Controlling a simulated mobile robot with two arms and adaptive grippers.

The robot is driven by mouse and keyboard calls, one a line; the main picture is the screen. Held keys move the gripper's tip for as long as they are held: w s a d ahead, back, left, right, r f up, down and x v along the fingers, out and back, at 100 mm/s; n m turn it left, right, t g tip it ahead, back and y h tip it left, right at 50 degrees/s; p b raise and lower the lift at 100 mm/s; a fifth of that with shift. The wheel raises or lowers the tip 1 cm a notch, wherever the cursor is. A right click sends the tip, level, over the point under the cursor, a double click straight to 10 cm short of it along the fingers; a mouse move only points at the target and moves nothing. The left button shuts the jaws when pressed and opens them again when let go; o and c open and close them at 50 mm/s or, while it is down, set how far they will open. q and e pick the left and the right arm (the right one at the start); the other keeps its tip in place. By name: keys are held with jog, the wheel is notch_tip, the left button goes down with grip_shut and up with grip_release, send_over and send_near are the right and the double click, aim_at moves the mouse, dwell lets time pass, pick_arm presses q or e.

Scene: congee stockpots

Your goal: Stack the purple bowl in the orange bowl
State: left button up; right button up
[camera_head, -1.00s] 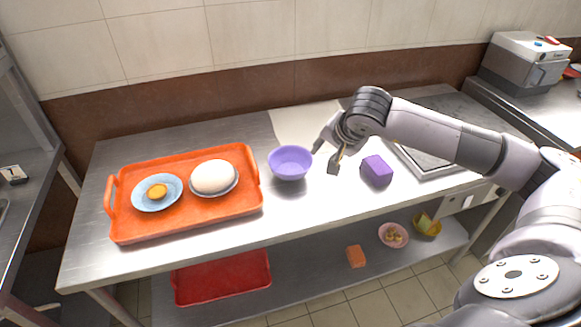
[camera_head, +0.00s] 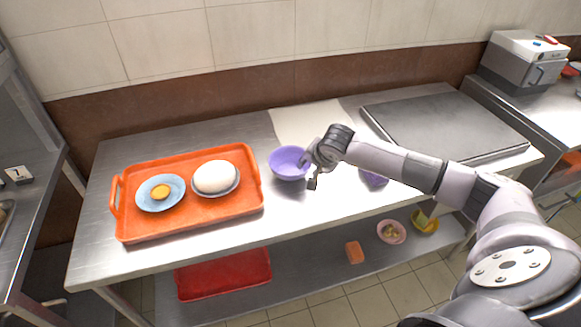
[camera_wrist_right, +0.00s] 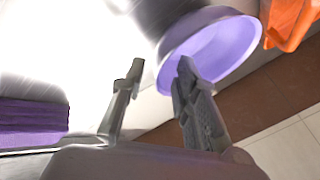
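The purple bowl (camera_head: 287,161) stands upright and looks empty on the steel table, just right of the orange tray. It also shows in the right wrist view (camera_wrist_right: 222,50), tilted by the camera angle. My right gripper (camera_head: 311,180) is at the bowl's right side. In the right wrist view its fingers (camera_wrist_right: 160,70) are apart with nothing between the tips. One finger overlaps the bowl's near rim and the other is outside; I cannot tell whether either touches. I cannot make out an orange bowl. My left gripper is out of view.
The orange tray (camera_head: 190,222) holds a blue plate (camera_head: 148,204) with a yellow item and a dish with a white dome (camera_head: 214,176). A purple block (camera_head: 374,180) is partly behind my right arm. Pink (camera_head: 401,238) and yellow (camera_head: 433,226) bowls stand on the lower shelf.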

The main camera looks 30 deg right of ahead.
grip_shut()
dwell(0.3)
dwell(0.3)
